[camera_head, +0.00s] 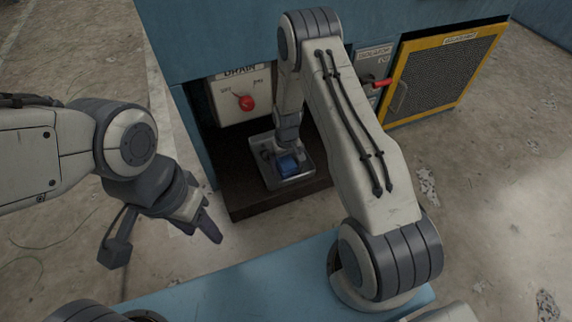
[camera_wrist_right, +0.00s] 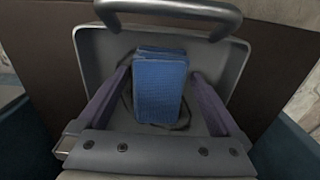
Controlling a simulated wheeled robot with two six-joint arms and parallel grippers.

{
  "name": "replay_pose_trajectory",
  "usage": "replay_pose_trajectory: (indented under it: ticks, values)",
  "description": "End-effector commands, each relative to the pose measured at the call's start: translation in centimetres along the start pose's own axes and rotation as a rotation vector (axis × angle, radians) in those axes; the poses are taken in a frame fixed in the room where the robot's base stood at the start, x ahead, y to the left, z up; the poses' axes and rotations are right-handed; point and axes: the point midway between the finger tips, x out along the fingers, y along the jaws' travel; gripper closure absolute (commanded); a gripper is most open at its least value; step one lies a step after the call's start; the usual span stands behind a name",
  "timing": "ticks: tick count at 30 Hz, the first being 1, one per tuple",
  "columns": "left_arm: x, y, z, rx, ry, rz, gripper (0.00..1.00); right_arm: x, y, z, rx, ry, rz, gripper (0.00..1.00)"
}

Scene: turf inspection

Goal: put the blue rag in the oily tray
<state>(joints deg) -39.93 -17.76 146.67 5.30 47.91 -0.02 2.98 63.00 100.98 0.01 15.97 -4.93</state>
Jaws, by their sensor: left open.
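The blue rag (camera_head: 288,165) is a folded, textured block lying inside the grey metal tray (camera_head: 274,181). In the right wrist view the rag (camera_wrist_right: 160,88) sits between the two spread fingers of my right gripper (camera_wrist_right: 158,98), with a gap on each side. The tray (camera_wrist_right: 92,48) surrounds it there, with its handle across the top of the picture. In the head view my right gripper hangs over the tray and is partly hidden by its own arm. My left gripper (camera_head: 208,228) is open and empty, away to the left of the tray.
The tray stands on a dark ledge (camera_head: 240,205) in a recess of the blue cabinet (camera_head: 205,50). Behind it is a DRAIN panel (camera_head: 232,92) with a red knob (camera_head: 247,103). To the right are a red-handled switch (camera_head: 377,83) and a yellow-framed mesh panel (camera_head: 445,72).

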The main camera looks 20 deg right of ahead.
Motion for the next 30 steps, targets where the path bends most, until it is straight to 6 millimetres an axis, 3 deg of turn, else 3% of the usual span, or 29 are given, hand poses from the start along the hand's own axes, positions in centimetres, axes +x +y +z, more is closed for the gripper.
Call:
replay_pose_trajectory:
  ticks: [8, 21, 30]
  values:
    - [-0.6, 0.0, 0.0, 0.000, 0.000, 0.000, 0.50, -0.9, 0.0, 0.0, 0.000, 0.001, 0.000, 0.00]
    - [-6.7, 0.5, -0.4, 0.000, 0.000, 0.000, 0.50, -9.6, 0.0, 0.0, 0.000, 0.001, 0.000, 0.00]
    - [-8.3, 0.6, -0.4, 0.000, 0.000, 0.000, 0.50, -12.7, -0.2, 0.0, -0.004, 0.002, 0.000, 0.00]
